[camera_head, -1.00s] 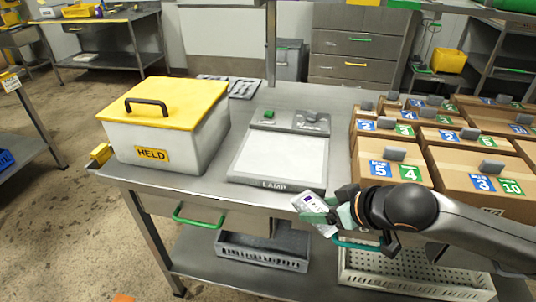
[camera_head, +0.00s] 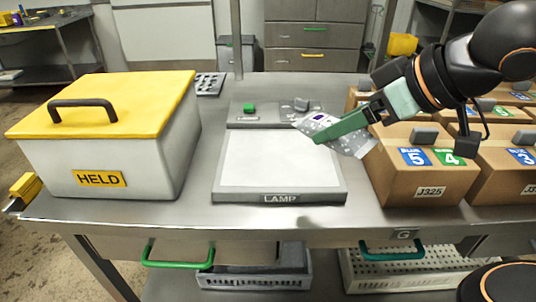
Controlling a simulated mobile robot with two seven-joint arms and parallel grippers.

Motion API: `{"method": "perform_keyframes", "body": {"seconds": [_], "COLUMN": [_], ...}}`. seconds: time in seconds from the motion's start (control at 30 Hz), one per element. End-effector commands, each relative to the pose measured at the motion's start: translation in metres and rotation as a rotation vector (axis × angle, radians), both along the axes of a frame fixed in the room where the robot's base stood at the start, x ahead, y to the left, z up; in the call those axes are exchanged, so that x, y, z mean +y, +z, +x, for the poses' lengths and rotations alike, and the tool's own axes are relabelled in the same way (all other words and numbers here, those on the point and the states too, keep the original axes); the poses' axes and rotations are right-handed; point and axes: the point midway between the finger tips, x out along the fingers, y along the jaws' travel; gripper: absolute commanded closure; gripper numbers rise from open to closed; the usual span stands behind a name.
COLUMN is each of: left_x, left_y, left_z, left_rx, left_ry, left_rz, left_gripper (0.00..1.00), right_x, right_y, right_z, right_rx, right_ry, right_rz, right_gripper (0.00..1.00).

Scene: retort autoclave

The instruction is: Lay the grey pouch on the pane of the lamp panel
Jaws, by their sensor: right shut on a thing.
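The lamp panel (camera_head: 279,198) lies flat on the steel table, with a bare white pane (camera_head: 275,160) and a control strip with a green button behind it. My right gripper (camera_head: 335,130) comes in from the right and is shut on the grey pouch (camera_head: 352,140). The pouch is held tilted above the pane's right back corner; its lower right end hangs between the panel and the nearest carton. The green finger hides part of the pouch. I cannot tell if the pouch touches the panel. My left gripper is not in view.
A white HELD box (camera_head: 110,150) with a yellow lid stands left of the panel. Several brown cartons (camera_head: 420,188) stand close on the right, below my right arm. The table's front strip (camera_head: 240,220) is clear.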

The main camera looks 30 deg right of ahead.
Motion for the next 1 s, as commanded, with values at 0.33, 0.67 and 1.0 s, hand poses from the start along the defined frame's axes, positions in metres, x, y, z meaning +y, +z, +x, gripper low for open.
{"method": "perform_keyframes", "body": {"seconds": [0.33, 0.67, 1.0], "left_x": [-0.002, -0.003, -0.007], "left_y": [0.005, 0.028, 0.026], "left_z": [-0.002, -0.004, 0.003], "left_rx": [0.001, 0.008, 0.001], "left_ry": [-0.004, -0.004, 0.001], "left_rz": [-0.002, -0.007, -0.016], "left_gripper": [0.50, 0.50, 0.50], "right_x": [-0.007, -0.014, -0.022], "right_y": [-0.018, -0.034, -0.084], "right_z": [0.042, 0.087, 0.123], "right_rx": [0.007, 0.006, 0.000], "right_ry": [-0.001, -0.001, -0.004], "right_rz": [0.006, 0.011, 0.007], "right_gripper": [0.85, 0.85, 0.85]}}
